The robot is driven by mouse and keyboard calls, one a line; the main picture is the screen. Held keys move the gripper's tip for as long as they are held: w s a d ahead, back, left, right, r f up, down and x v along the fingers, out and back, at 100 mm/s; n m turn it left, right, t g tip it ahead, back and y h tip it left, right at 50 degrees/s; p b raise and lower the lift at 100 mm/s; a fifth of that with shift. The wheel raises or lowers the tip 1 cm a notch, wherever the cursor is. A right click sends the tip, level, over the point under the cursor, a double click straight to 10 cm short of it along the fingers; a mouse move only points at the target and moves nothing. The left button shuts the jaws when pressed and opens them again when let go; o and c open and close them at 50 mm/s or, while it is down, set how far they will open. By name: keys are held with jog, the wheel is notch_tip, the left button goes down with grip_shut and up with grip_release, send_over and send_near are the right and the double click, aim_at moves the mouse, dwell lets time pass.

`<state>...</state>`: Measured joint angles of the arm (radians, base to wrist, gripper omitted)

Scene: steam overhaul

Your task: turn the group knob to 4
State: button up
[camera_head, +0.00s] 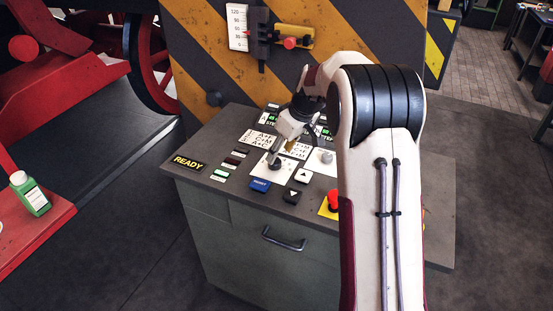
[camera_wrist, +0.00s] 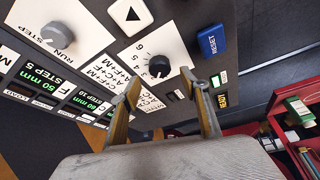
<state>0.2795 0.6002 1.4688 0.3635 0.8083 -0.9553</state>
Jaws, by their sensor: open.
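The group knob (camera_wrist: 159,66) is a dark round knob on a white plate with numbers along one side, 6 and 5 among them. Its pointer mark is too small to read surely. In the head view the knob (camera_head: 274,163) shows on the console top, partly covered by my gripper (camera_head: 277,151). In the wrist view my gripper (camera_wrist: 161,77) is open, with one finger on each side of the knob in the picture. Nothing is held. I cannot tell whether the fingertips touch the knob or hover over it.
A RUN/STEP knob (camera_wrist: 61,35) sits beside it. A blue RESET button (camera_wrist: 212,40), arrow buttons (camera_head: 303,176) and a red button (camera_head: 333,200) on yellow are near. A READY sign (camera_head: 188,162) lights the left edge. A striped panel (camera_head: 225,75) rises behind.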

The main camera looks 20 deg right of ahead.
aim_at(277, 162)
jog(key=shift+x, duration=2.35)
jog(key=c, duration=1.1)
